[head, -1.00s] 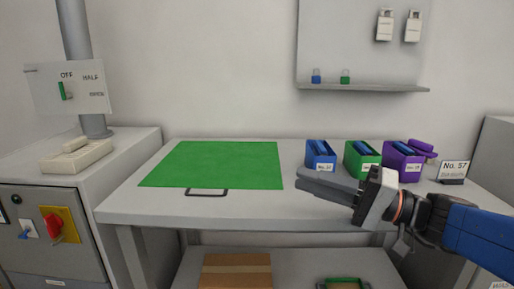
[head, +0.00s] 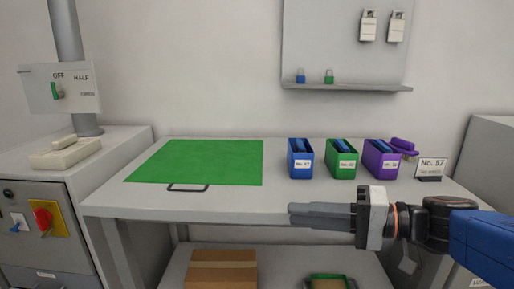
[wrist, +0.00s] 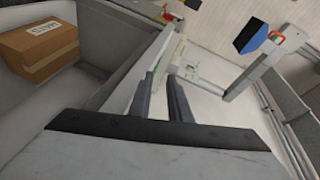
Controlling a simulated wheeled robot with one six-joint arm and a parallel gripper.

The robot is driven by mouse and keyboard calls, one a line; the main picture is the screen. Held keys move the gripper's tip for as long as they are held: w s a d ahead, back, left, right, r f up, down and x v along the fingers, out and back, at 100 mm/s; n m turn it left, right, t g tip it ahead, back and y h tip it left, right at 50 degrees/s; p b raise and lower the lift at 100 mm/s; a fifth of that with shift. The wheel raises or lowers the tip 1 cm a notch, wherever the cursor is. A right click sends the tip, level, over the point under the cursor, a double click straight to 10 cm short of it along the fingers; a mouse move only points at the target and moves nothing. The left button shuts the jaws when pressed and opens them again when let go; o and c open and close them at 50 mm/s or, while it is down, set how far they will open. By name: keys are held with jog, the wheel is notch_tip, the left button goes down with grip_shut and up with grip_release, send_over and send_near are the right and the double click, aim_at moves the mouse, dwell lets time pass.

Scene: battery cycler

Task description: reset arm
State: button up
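My gripper (head: 292,214) is at the end of my blue and black arm, in front of the bench's front edge in the head view, with its fingers pointing left. In the wrist view my gripper (wrist: 161,75) shows two dark fingers with a narrow gap between them and nothing held. It is in front of and below the blue bin (head: 300,163), the green bin (head: 340,164) and the purple bin (head: 381,163), apart from them in the picture.
A green mat (head: 196,162) covers the left of the bench (head: 235,203). A sign (head: 431,168) stands right of the bins. A cardboard box (head: 222,269) is on the lower shelf, also in the wrist view (wrist: 40,48). A switch cabinet (head: 40,222) stands left.

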jog(key=s+d+f+g+h, duration=0.1)
jog(key=s+d+f+h, duration=0.2)
jog(key=f, duration=0.4)
jog(key=s+d+f+g+h, duration=0.1)
jog(key=s+d+f+h, duration=0.1)
jog(key=s+f+h, duration=0.3)
jog(key=d+f+h, duration=0.2)
jog(key=d+h, duration=0.1)
jog(key=d, duration=0.4)
jog(key=w+d+f+n+t+h, duration=0.1)
jog(key=d+f+h, duration=0.2)
jog(key=d, duration=0.4)
jog(key=shift+d+h, duration=0.2)
jog(key=shift+h, duration=0.6)
jog(key=shift+a, duration=0.1)
